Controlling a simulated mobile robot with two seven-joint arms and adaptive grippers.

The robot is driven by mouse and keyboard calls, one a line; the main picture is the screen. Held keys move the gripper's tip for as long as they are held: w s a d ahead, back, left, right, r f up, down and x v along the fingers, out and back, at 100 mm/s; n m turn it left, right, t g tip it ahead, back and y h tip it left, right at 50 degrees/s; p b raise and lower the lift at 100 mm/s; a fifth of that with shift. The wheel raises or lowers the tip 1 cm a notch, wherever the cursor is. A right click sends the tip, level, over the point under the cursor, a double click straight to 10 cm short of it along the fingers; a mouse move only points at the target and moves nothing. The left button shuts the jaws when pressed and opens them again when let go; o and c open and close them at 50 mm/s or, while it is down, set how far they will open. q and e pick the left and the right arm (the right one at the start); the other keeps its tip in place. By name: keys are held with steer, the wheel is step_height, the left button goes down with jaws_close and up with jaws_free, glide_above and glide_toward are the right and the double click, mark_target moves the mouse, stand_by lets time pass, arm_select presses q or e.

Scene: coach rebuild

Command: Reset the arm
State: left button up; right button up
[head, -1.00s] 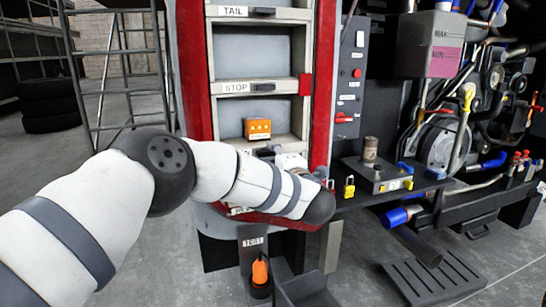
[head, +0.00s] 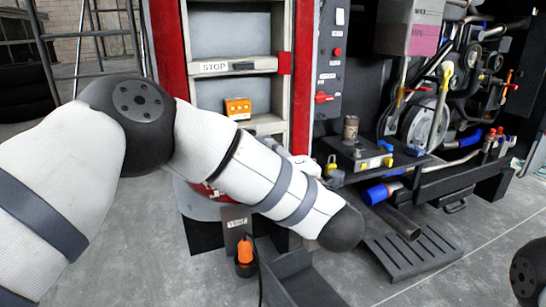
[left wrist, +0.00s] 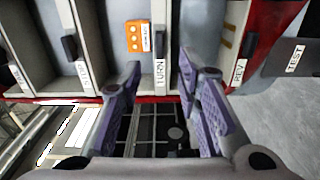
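My left arm (head: 270,185) comes in from the left and reaches across the front of the red and grey cabinet (head: 303,75). Its gripper is hidden in the head view. In the left wrist view my left gripper (left wrist: 160,72) is open, its two purple-padded fingers apart with nothing held between them. It faces the cabinet's labelled compartments, near the TURN label (left wrist: 159,72). Of my right arm only a dark joint (head: 527,270) shows at the lower right edge; its gripper is out of view.
An orange block (head: 238,108) sits in the compartment below the STOP label (head: 214,67). A dark shelf (head: 345,176) with a fixture and yellow padlock stands right of the cabinet, by engine parts. An orange-handled tool (head: 244,252) stands low in front. Floor at the lower right is clear.

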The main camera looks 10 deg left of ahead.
arm_select(q)
steer(key=s+d+f+m+h, duration=0.1)
steer(key=s+f+m+h, duration=0.15)
steer(key=f+m, duration=0.45)
steer(key=s+f+m+h, duration=0.1)
steer(key=f+m+h, duration=0.25)
steer(key=f, duration=0.65)
steer(key=s+a+f+m+g+h, duration=0.2)
steer(key=s+f+m+g+h, duration=0.3)
steer(key=s+f, duration=0.7)
steer(key=s+a+f+m+g, duration=0.2)
steer(key=s+f+g, duration=0.15)
steer(key=s, duration=0.25)
steer(key=s+a+f+m+g, duration=0.2)
steer(key=s+f+m, duration=0.1)
steer(key=s+f, duration=0.3)
steer(key=s+a+m+g, duration=0.2)
steer(key=s+a+g, duration=0.1)
steer(key=s, duration=0.8)
steer(key=s+a+r+m+g+y, duration=0.1)
steer(key=s+a+g, duration=0.2)
steer(key=s, duration=0.9)
steer(key=shift+s+m+g, duration=0.25)
steer(key=shift+m+g, duration=0.1)
steer(key=shift+g, duration=0.2)
